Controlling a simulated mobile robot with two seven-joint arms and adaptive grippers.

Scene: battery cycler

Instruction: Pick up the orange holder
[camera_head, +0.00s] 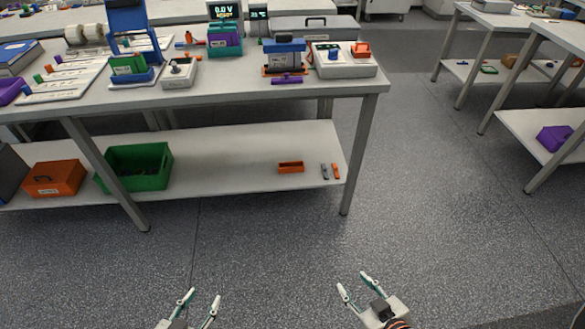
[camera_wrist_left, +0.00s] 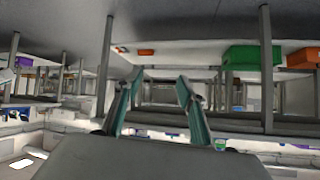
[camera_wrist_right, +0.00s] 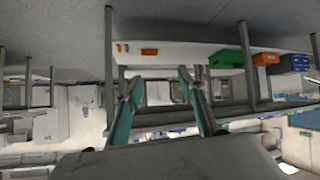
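A small orange open holder (camera_head: 291,167) sits on the lower shelf of the near workbench, left of two small bars. It also shows in the left wrist view (camera_wrist_left: 146,52) and the right wrist view (camera_wrist_right: 150,51), where the shelf appears upside down. My left gripper (camera_head: 203,296) is open and empty above the floor at the bottom of the head view. My right gripper (camera_head: 353,281) is open and empty, to its right. Both are well in front of the shelf and apart from the holder.
A grey bar (camera_head: 324,171) and an orange bar (camera_head: 336,171) lie right of the holder, near a table leg (camera_head: 358,150). The tabletop above is crowded; the floor in front is clear.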

